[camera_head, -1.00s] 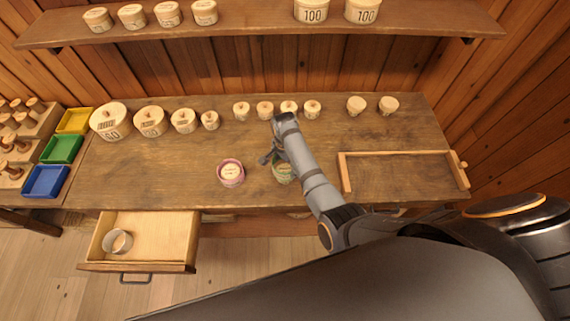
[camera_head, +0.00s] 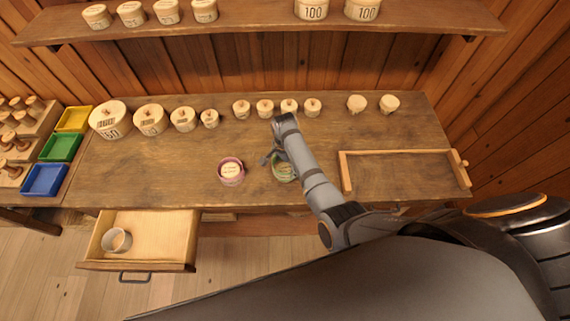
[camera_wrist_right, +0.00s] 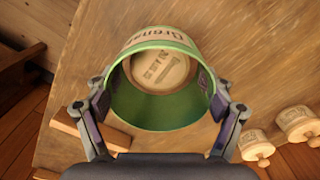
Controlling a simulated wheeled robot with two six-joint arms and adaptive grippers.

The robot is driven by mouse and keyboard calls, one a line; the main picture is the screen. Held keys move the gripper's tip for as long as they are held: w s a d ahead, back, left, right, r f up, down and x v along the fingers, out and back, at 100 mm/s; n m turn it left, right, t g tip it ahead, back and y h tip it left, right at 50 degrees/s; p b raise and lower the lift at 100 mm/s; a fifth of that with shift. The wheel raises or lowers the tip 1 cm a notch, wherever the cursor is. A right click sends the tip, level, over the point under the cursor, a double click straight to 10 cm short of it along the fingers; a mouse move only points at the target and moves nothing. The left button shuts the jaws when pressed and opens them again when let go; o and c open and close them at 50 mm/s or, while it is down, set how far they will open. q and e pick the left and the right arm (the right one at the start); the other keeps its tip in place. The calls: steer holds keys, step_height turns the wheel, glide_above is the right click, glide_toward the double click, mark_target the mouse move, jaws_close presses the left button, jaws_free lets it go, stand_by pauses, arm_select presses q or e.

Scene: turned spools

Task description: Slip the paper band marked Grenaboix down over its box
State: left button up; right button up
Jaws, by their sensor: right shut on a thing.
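The green paper band (camera_wrist_right: 150,112), with printing that starts "Grena" on its outside, is held between the fingers of my right gripper (camera_wrist_right: 155,92). A pale round box (camera_wrist_right: 163,70) with printing on its lid shows through the band's opening, off-centre toward the top. I cannot tell how far the band is down around it. In the head view the green band (camera_head: 280,176) is near the front edge of the bench, partly behind my right gripper (camera_head: 271,157). My left gripper is not in view.
A box with a purple-pink band (camera_head: 231,173) stands to the left on the bench (camera_head: 350,134). Several lidded boxes line the back. A wooden-railed area (camera_head: 400,153) is at right. An open drawer (camera_head: 165,235) holds a pale ring (camera_head: 116,240). Coloured trays (camera_head: 60,148) are at left.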

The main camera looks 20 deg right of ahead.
steer(key=shift+f, duration=0.2)
steer(key=shift+f, duration=0.25)
steer(key=shift+f, duration=0.2)
stand_by(0.8)
steer(key=o, duration=0.6)
steer(key=shift+o, duration=0.2)
steer(key=shift+r, duration=0.15)
steer(key=shift+r+p, duration=0.3)
steer(key=shift+r, duration=0.3)
